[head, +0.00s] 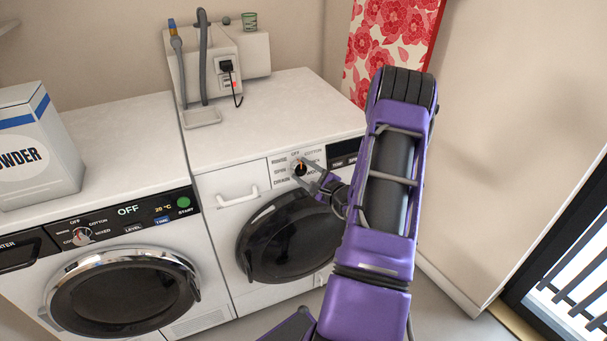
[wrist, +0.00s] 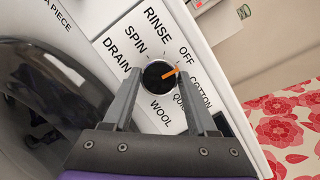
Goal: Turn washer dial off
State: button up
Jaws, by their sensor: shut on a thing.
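The dial (wrist: 157,78) is a round black knob with an orange pointer on the white panel of the right-hand machine. In the wrist view its pointer aims up and right, near the OFF label (wrist: 186,57) and above COTTON (wrist: 202,88). I cannot tell whether it sits exactly on the OFF mark. My gripper (wrist: 158,72) has one finger on each side of the dial and is shut on it. In the head view the dial (head: 300,169) shows beyond my gripper (head: 309,174), which partly covers the panel labels.
A second machine (head: 128,229) stands at the left, with its own knob (head: 80,237) and a display reading OFF. A powder box (head: 40,145) stands on it. Hoses (head: 203,60) and a wall box are behind. Round doors (head: 287,240) are below the panels.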

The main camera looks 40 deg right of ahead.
jog(key=shift+n, duration=0.7)
jog(key=o, duration=1.4)
jog(key=shift+c, duration=0.2)
jog(key=shift+s, duration=0.1)
jog(key=s+r, duration=0.2)
jog(key=s, duration=1.5)
jog(key=shift+r+p, duration=0.2)
jog(key=shift+p, duration=0.2)
jog(key=shift+d, duration=0.1)
